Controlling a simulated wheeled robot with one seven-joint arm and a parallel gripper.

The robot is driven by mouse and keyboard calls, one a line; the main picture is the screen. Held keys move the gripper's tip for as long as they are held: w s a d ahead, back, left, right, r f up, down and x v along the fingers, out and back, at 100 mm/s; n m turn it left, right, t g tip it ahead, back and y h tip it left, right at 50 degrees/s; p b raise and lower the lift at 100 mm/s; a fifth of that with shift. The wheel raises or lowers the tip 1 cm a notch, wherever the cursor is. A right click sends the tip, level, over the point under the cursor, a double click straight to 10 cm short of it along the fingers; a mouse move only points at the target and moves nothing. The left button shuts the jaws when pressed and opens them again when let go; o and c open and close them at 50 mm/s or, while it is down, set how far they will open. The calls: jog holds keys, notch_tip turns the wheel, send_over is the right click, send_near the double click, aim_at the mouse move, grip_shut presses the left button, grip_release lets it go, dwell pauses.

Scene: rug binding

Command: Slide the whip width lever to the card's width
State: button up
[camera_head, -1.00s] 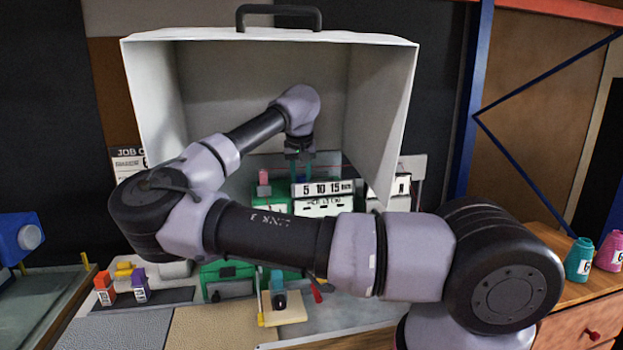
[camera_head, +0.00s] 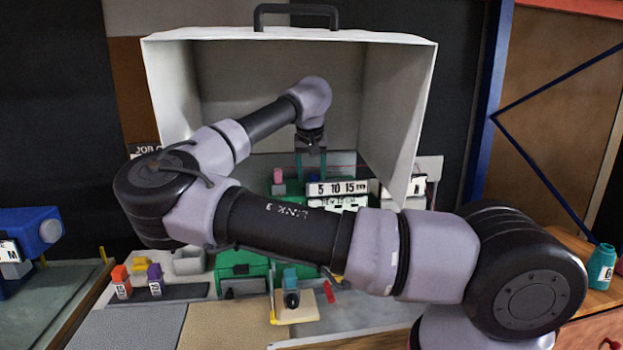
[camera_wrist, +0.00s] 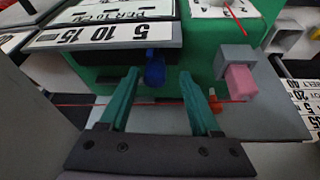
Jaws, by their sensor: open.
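A small blue lever knob (camera_wrist: 154,68) sticks out of the green machine (camera_wrist: 215,65) below a white scale plate marked 5 10 15 (camera_wrist: 75,36). I take it for the whip width lever; its label cannot be read. My gripper (camera_wrist: 160,73) is open, its two teal fingers on either side of the blue knob, with gaps showing at both sides. In the head view my gripper (camera_head: 312,176) reaches down inside the white hood at the left end of the scale plate (camera_head: 338,188). The job card (camera_head: 146,151) at the left is mostly hidden behind my arm.
A pink block on a grey mount (camera_wrist: 240,80) stands right of my fingers. A red thread (camera_wrist: 75,104) crosses at the fingers. The white hood (camera_head: 398,120) encloses the space from the sides and top. Coloured spools (camera_head: 121,283) stand front left.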

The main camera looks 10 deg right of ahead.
jog(key=v, duration=0.5)
jog(key=shift+s+r, duration=0.1)
jog(key=shift+r, duration=0.2)
jog(key=shift+s+f, duration=0.1)
